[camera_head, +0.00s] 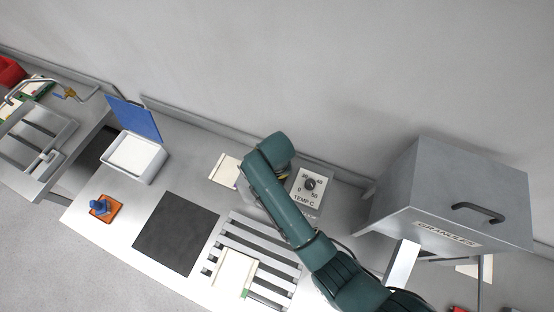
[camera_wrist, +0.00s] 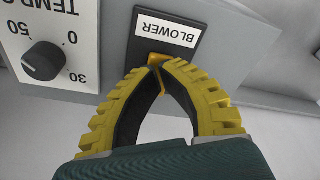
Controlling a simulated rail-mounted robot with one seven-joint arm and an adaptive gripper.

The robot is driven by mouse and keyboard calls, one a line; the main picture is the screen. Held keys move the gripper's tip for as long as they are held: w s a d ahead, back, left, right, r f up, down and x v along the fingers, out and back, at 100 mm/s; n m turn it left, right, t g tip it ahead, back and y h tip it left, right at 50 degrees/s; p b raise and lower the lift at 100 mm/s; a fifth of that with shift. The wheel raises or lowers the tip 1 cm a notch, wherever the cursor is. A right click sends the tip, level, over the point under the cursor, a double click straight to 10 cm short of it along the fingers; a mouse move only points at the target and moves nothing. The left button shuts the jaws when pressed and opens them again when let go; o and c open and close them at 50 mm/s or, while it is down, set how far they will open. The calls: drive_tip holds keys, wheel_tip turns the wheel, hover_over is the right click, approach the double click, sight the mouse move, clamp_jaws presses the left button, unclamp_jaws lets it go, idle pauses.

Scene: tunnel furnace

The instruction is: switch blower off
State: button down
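The blower switch has a dark plate with a white label reading BLOWER (camera_wrist: 166,33), upside down in the wrist view. A small yellow-orange lever (camera_wrist: 157,60) sits on the plate below the label. My gripper (camera_wrist: 155,68) has its two yellow, ridged fingertips brought together right at this lever, touching or nearly touching it. I cannot tell whether the lever is pinched between the tips or which position it is in. In the head view, my arm hides the gripper and the blower switch.
A TEMP C dial (camera_head: 310,184) is beside the switch; its black knob also shows in the wrist view (camera_wrist: 43,61). A slatted rack (camera_head: 262,239), dark mat (camera_head: 176,233) and open blue-lidded box (camera_head: 134,157) are on the bench.

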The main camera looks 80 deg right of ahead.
wheel_tip(320, 180, up, 2)
drive_tip(key=shift+r+p, duration=0.1)
drive_tip(key=shift+p, duration=0.6)
drive_tip(key=shift+r, duration=2)
drive_tip(key=shift+w, duration=0.15)
drive_tip(key=w+a+r+n+t, duration=0.7)
drive_tip(key=w+a+r+t, duration=0.2)
drive_tip(key=w+a+r, duration=1.05)
drive_tip(key=w+a+r+n+t, duration=0.1)
drive_tip(key=a+r+t, duration=0.2)
drive_tip(key=r, duration=0.4)
drive_tip(key=w+a+r+n+t, duration=0.1)
drive_tip(key=a+r+n+t, duration=0.1)
drive_tip(key=r, duration=0.5)
drive_tip(key=s+a+r+n+t, duration=0.1)
drive_tip(key=s+r+t, duration=0.2)
drive_tip(key=r, duration=0.5)
drive_tip(key=s+a+r+n+t, duration=0.1)
drive_tip(key=s+r+t, duration=0.3)
drive_tip(key=r, duration=0.4)
drive_tip(key=shift+s+r+n+t+y, duration=0.3)
drive_tip(key=shift+n+y, duration=0.1)
drive_tip(key=shift+n, duration=0.2)
